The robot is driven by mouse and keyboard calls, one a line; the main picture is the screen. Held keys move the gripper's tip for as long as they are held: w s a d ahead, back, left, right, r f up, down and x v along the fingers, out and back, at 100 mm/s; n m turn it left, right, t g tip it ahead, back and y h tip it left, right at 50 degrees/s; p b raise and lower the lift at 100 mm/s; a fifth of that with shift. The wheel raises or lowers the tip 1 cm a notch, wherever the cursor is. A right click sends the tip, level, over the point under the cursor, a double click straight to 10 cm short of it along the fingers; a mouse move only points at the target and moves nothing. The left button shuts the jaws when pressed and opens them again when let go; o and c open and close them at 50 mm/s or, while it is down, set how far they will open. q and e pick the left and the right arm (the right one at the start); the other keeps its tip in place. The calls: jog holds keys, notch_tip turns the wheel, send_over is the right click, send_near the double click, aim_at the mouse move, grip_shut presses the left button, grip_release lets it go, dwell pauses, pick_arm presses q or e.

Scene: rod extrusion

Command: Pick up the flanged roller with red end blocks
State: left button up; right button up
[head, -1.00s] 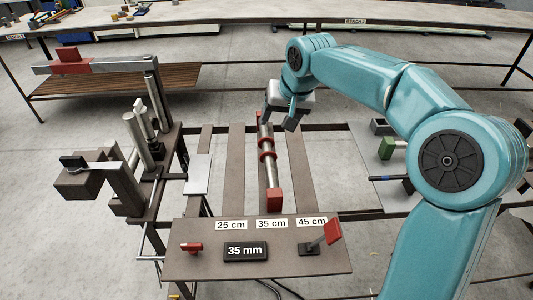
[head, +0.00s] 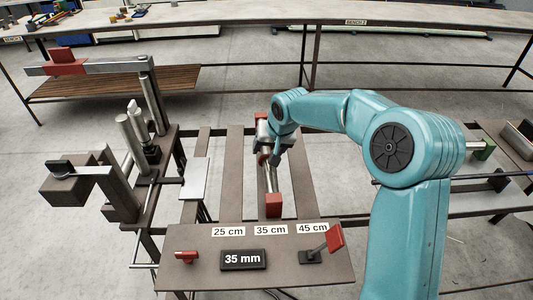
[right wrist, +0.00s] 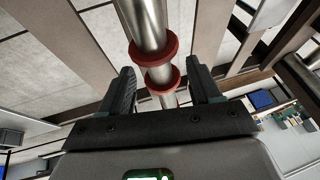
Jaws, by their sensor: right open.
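The flanged roller (head: 270,180) is a silver rod lying lengthwise on the slatted frame. Its near red end block (head: 274,205) shows clearly, and its far red end block (head: 261,116) shows just beyond my gripper. My right gripper (head: 271,152) is over the roller's middle and hides its flanges in the head view. In the right wrist view, the roller (right wrist: 150,20) with two red flanges runs between the two open dark fingers (right wrist: 163,90), with a gap on each side. My left gripper is not in view.
A control panel (head: 200,270) with length labels, a 35 mm display and red levers is in front. A machine with upright metal cylinders (head: 128,132) stands at the left. A long bench (head: 230,18) crosses the back.

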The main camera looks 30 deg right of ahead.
aim_at(267, 150)
jog(key=x, duration=0.4)
jog(key=shift+w+f+p, duration=0.1)
jog(key=shift+f+p, duration=0.05)
jog(key=shift+p, duration=0.25)
jog(key=shift+d, duration=0.1)
grip_shut()
